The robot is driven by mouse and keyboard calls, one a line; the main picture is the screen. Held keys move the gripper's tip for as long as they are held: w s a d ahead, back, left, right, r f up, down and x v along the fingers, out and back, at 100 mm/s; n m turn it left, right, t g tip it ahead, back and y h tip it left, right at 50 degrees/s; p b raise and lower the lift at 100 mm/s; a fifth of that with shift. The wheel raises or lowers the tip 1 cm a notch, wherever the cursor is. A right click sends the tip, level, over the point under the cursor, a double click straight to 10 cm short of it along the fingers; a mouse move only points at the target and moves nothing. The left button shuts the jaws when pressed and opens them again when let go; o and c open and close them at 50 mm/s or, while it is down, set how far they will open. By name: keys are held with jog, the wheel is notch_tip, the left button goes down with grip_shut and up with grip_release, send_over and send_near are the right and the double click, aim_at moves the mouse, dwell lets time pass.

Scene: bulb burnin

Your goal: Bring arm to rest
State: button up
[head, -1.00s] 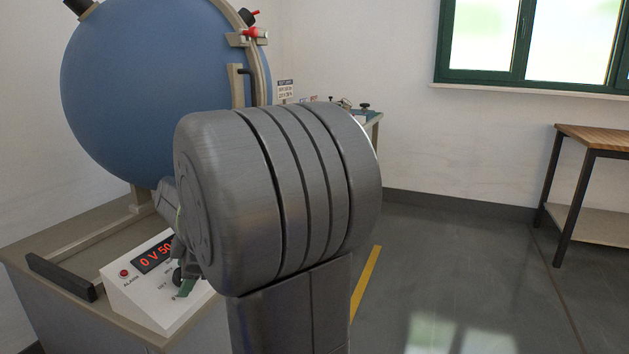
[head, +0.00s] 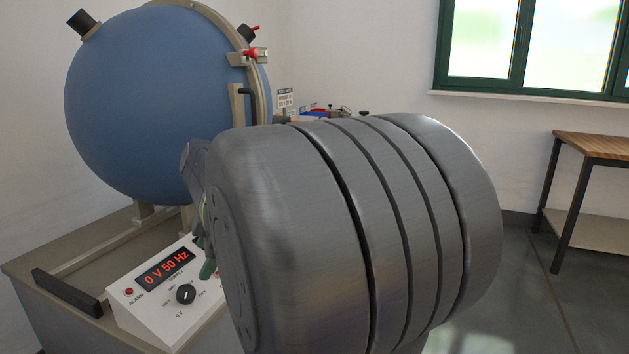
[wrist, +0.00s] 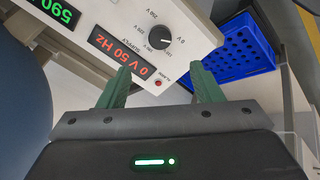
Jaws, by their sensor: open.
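My gripper (wrist: 157,88) shows in the wrist view with its two green fingers apart and nothing between them. In the wrist view the fingers stand in front of the white supply panel (wrist: 186,22), whose red display (wrist: 122,53) reads 0 V 50 Hz; I cannot tell any contact. In the head view a large grey joint of my arm fills the middle, and only a bit of a green finger (head: 208,269) shows beside the panel (head: 140,318). The rest of the gripper is hidden behind my arm.
The big blue sphere (head: 150,100) stands on its bench (head: 30,262) at left. A blue rack with holes (wrist: 235,50) lies near the panel in the wrist view. A wooden-topped table (head: 598,145) is at right. Open floor (head: 535,300) lies before it.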

aim_at(187, 291)
jog(key=b+x, duration=0.4)
jog(key=x, duration=0.9)
jog(key=shift+d+f, duration=0.15)
jog(key=shift+f, duration=0.1)
jog(key=shift+r+m+p, duration=0.25)
jog(key=shift+m+p, duration=0.05)
jog(key=shift+p, duration=0.1)
jog(key=shift+m+p, duration=0.6)
jog(key=shift+m, duration=0.6)
jog(key=m+p, duration=0.2)
jog(key=m, duration=0.1)
jog(key=shift+s+m, duration=0.1)
jog(key=shift+m, duration=0.3)
jog(key=m+p, duration=0.2)
jog(key=m, duration=0.1)
jog(key=shift+r+m+t+h, duration=0.1)
jog(key=shift+m+t+h, duration=0.2)
jog(key=shift+m+t, duration=0.1)
jog(key=m+p, duration=0.4)
jog(key=m, duration=0.1)
jog(key=shift+m, duration=0.4)
jog(key=m+p, duration=0.2)
jog(key=shift+m+h, duration=0.3)
jog(key=shift+m, duration=0.1)
jog(key=shift+m+p, duration=0.55)
jog(key=shift+m, duration=0.25)
